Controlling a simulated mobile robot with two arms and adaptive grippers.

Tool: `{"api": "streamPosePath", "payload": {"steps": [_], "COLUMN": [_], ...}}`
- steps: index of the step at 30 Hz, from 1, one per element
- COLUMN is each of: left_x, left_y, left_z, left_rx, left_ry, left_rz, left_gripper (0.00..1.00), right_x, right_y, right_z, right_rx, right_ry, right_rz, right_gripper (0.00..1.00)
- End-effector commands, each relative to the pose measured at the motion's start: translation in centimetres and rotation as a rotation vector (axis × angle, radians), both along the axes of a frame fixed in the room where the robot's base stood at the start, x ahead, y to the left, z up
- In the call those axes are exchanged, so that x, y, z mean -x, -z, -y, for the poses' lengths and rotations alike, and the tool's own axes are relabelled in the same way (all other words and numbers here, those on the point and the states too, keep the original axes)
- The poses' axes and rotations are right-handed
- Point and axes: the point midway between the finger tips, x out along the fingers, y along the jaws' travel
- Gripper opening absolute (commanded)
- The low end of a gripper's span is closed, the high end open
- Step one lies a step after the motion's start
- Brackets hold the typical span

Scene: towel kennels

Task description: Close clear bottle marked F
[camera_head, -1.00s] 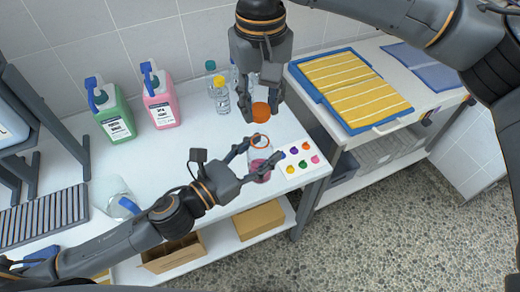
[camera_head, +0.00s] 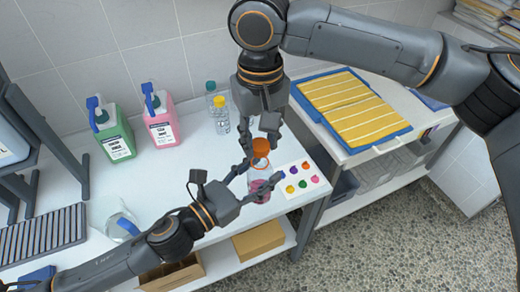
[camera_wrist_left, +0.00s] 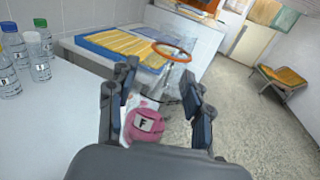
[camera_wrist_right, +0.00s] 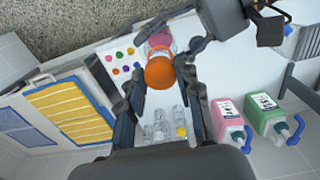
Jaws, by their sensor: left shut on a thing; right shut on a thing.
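The clear bottle marked F (camera_head: 259,190) stands on the white table near its right edge, with pink contents and an orange ring at its mouth. Its F label faces me in the left wrist view (camera_wrist_left: 149,124). My left gripper (camera_head: 262,178) is shut around the bottle's sides. My right gripper (camera_head: 261,147) points down, shut on an orange cap (camera_head: 260,148). In the head view the cap appears just above the mouth; whether they touch I cannot tell.
A card with coloured dots (camera_head: 315,181) lies right of the bottle. Small clear bottles (camera_head: 221,118), a pink jug (camera_head: 160,120) and a green jug (camera_head: 115,140) stand behind. A blue tray with a yellow striped towel (camera_head: 355,108) lies on the right-hand unit. The table's middle is clear.

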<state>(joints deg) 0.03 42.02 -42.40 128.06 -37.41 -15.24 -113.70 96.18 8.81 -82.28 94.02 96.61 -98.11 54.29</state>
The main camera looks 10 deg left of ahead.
Motion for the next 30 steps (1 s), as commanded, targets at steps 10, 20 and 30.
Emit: {"api": "streamPosePath", "payload": {"steps": [10, 20, 30], "left_x": [0.0, 0.0, 0.0], "left_y": [0.0, 0.0, 0.0], "left_z": [0.0, 0.0, 0.0], "left_rx": [0.001, 0.001, 0.001], "left_ry": [0.0, 0.0, 0.0], "left_rz": [0.001, 0.001, 0.001], "left_gripper": [0.0, 0.0, 0.0], "right_x": [0.0, 0.0, 0.0], "right_y": [0.3, 1.8, 1.8], "right_z": [0.0, 0.0, 0.0], "right_rx": [0.0, -0.001, -0.001], "right_ry": [0.0, -0.001, 0.0], "right_rz": [0.0, 0.001, 0.001], "right_gripper": [0.24, 0.24, 0.24]}}
